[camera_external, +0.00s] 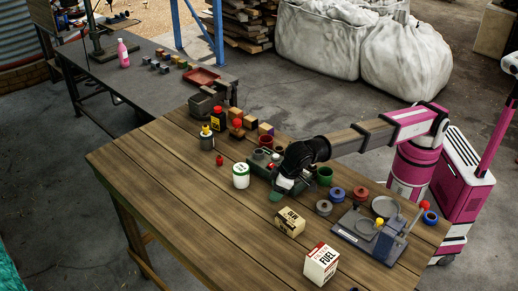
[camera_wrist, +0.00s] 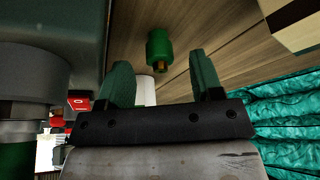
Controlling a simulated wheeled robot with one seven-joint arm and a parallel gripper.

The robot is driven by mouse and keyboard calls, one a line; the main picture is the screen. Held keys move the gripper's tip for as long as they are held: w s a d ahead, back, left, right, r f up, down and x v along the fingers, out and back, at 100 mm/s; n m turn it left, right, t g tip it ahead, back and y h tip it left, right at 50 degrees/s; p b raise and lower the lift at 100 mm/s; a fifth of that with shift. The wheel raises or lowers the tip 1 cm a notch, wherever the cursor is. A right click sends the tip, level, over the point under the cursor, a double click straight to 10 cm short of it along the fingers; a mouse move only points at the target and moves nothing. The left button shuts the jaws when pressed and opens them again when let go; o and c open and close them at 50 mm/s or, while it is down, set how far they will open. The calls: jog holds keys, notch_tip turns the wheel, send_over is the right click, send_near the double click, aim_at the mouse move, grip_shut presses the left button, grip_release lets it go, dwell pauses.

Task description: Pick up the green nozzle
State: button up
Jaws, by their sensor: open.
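The green nozzle (camera_wrist: 160,46) shows in the wrist view as a short green cylinder with a brass-coloured tip. It lies on the wooden table, beyond and between my gripper's two green fingers. My gripper (camera_wrist: 159,60) is open, with nothing held between the fingers. In the external view my gripper (camera_external: 281,188) is low over the middle of the table, beside the dark green toolbox (camera_external: 258,161). I cannot make out the nozzle in the external view; my gripper may hide it.
A white tin (camera_external: 241,181) stands left of my gripper, and a tan carton (camera_external: 290,222) lies in front. A white fuel box (camera_external: 321,263), a grey scale (camera_external: 368,232) and several coloured pots are to the right. A red nozzle (camera_external: 219,160) stands farther left. Bare planks lie front left.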

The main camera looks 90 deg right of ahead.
jog(key=shift+x, duration=0.9)
jog(key=c, duration=1)
